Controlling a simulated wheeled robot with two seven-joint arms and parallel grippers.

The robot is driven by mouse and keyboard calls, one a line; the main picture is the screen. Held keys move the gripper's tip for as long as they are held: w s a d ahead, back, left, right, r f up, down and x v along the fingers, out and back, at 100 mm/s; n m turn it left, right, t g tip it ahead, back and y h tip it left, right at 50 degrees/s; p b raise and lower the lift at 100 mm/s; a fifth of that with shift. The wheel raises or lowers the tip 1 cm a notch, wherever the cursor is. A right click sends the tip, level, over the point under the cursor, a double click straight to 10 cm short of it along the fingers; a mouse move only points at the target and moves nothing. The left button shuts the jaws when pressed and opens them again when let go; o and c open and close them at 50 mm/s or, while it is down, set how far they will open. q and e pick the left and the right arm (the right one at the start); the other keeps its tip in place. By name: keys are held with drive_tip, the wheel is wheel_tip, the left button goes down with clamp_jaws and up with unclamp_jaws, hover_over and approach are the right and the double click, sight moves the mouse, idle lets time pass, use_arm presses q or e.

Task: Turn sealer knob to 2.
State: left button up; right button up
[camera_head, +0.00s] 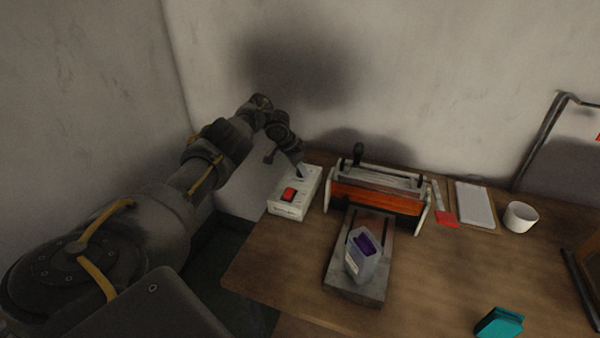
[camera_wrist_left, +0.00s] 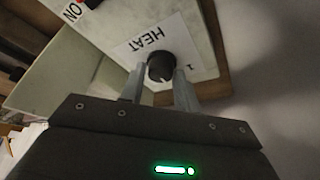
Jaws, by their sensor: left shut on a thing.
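The sealer's control box (camera_head: 288,207) is a white box at the table's left end, with a red switch (camera_head: 289,195) on top. In the left wrist view the dark round knob (camera_wrist_left: 160,66) sits on a white label reading HEAT, with a numeral 1 beside it. My left gripper (camera_wrist_left: 163,78) is shut on the knob, one finger on each side; in the head view it (camera_head: 299,172) reaches down to the box's far end. The knob's pointer and the other dial numbers are hidden or too dark to read. My right gripper is in no view.
The orange and white sealer (camera_head: 375,202) stands right of the box. A bottle-shaped package (camera_head: 366,262) rests on a grey plate in front. A white cup (camera_head: 520,217), a white pad (camera_head: 475,205) and a teal object (camera_head: 498,323) lie to the right. The front middle of the table is clear.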

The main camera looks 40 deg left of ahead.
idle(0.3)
use_arm(q)
drive_tip(key=o, duration=1)
drive_tip(key=shift+c, duration=0.2)
drive_tip(key=shift+r, duration=0.1)
drive_tip(key=v, duration=0.5)
drive_tip(key=shift+w+a+p, duration=0.1)
drive_tip(key=shift+a+p, duration=0.05)
drive_tip(key=shift+p, duration=0.25)
drive_tip(key=shift+p+v, duration=2.5)
drive_tip(key=shift+v, duration=0.35)
